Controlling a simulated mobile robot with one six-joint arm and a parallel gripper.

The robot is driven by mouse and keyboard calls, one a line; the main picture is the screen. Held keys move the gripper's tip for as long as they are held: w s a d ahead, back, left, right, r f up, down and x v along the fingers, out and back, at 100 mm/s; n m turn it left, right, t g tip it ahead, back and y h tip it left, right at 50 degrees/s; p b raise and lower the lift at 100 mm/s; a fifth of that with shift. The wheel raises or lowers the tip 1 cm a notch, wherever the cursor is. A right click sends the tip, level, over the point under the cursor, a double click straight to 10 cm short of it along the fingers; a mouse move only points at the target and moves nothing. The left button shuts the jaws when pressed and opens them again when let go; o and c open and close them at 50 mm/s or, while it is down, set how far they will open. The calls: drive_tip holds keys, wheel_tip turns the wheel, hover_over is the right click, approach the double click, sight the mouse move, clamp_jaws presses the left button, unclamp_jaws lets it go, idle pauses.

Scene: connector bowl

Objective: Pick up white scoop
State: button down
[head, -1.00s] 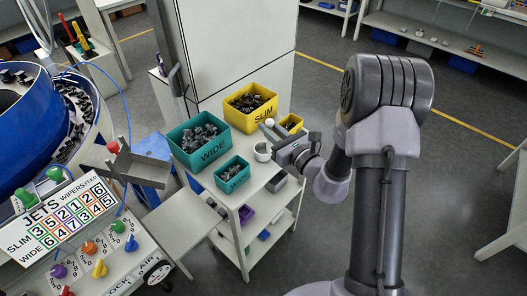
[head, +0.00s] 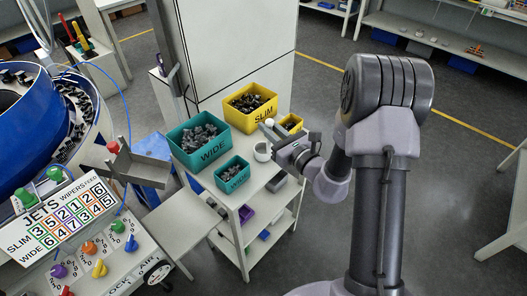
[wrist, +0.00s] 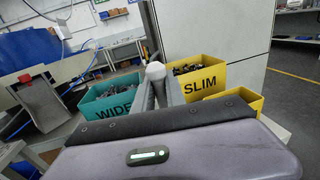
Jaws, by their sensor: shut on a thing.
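My gripper (head: 272,129) is over the top of the cart, its fingers pointing left toward the bins. It is shut on the white scoop, whose pale rounded end (head: 270,122) stands up between the fingertips. The same end shows in the wrist view (wrist: 155,70), between the two grey fingers. A small white cup-like shape (head: 262,152) is just below the fingers on the cart; I cannot tell whether it is part of the scoop. The rest of the scoop is hidden by the fingers.
A large teal WIDE bin (head: 200,142), a small teal WIDE bin (head: 232,174) and a yellow SLIM bin (head: 240,120) hold dark parts on the cart. A small yellow bin (head: 292,123) is close behind my gripper. A tall pale cabinet (head: 240,50) stands behind.

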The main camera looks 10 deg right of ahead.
wheel_tip(320, 180, up, 4)
drive_tip(key=p, duration=0.2)
drive_tip(key=shift+r+p, duration=0.1)
drive_tip(key=shift+p, duration=0.25)
drive_tip(key=a+p+v, duration=0.1)
drive_tip(key=p+v, duration=0.4)
drive_tip(key=v, duration=1.1)
drive_tip(key=shift+s+a+r, duration=0.25)
drive_tip(key=shift+s+r, duration=0.1)
drive_tip(key=shift+r, duration=0.1)
